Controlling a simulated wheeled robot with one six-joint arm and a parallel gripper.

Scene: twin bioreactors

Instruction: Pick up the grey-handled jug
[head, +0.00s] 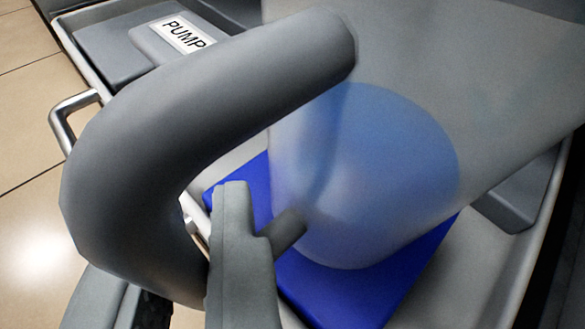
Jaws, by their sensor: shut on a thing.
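The grey-handled jug (375,170) fills much of the head view. Its body is translucent and looks bluish towards its lower part. Its thick grey handle (135,130) curves around on the left, close to the camera. My gripper (185,240) is at the lower left, shut on the lower part of the handle. One grey finger shows to the right of the handle; the other is mostly hidden behind it. The jug appears over a blue pad (345,297); I cannot tell whether it touches the pad.
The pad lies in a light grey tray or cart top with a raised rim (530,255). A grey unit with a "PUMP" label (184,34) stands at the upper left. A metal side handle (70,115) sticks out at the left. Tan tiled floor (25,130) is beyond it.

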